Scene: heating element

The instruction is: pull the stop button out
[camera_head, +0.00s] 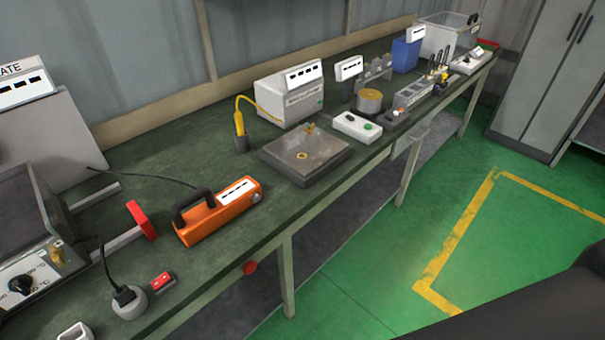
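Neither of my grippers is in view.
The long green workbench (120,225) holds an orange device (219,211), a small red switch (162,281), a black plug in a grey round socket (130,303) and a dark plate (304,155). Green floor (350,250) in front is open. A grey cabinet (540,80) stands far right.

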